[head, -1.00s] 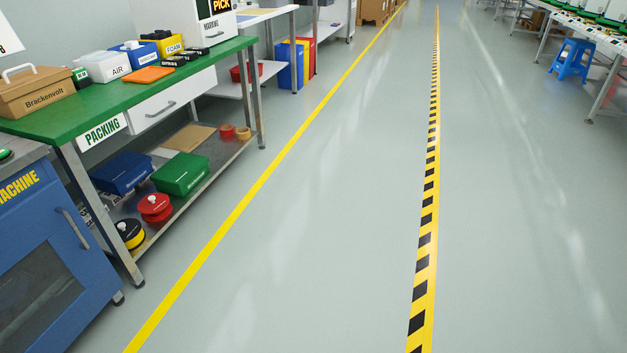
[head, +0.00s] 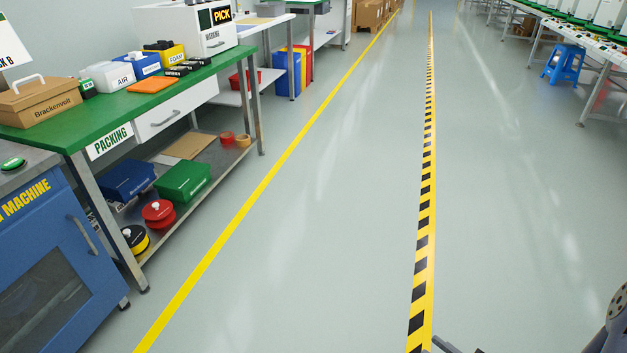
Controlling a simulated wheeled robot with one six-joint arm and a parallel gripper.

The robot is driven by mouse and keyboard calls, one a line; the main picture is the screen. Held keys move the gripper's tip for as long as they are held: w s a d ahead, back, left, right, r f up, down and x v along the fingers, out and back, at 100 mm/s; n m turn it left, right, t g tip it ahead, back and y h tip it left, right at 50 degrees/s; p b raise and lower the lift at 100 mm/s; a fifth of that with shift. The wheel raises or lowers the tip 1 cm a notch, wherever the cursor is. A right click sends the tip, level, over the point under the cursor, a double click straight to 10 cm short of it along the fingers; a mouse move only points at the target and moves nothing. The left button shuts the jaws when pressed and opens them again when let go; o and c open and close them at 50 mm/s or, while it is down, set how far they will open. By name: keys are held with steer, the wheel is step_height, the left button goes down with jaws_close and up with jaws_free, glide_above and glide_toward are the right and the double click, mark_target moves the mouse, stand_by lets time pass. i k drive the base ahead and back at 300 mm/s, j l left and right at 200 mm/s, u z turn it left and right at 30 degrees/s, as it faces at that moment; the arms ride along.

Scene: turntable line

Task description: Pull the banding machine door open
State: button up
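The blue banding machine (head: 25,203) stands at the left edge, only partly in view; its label reads "MACHINE". Its blue door (head: 92,292) has a dark window (head: 45,300) and looks shut. A grey bar handle (head: 82,235) sits slanted near the door's right edge. My gripper is not clearly seen: only a small dark part of my arm's end (head: 444,346) shows at the bottom edge, and a grey arm link (head: 613,325) shows at the lower right. Both are far right of the door, touching nothing visible.
A green-topped packing bench (head: 110,103) with boxes stands just beyond the machine; its lower shelf (head: 205,165) holds bins and tape. Open grey floor (head: 290,260) lies right of the machine, with yellow and striped lines. A blue stool (head: 563,62) stands far right.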

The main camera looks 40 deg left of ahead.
mark_target(60, 221)
steer(key=j+u, duration=0.3)
steer(key=j, duration=0.2)
steer(key=j+u, duration=0.35)
steer(key=i+j+u, duration=0.3)
steer(key=j, duration=0.2)
steer(key=j+u, duration=0.35)
steer(key=j, duration=0.15)
steer(key=i+j, duration=0.2)
steer(key=j, duration=0.2)
steer(key=i+j, duration=0.25)
steer(key=j, duration=0.15)
steer(key=i+j, duration=0.2)
steer(key=j, duration=0.2)
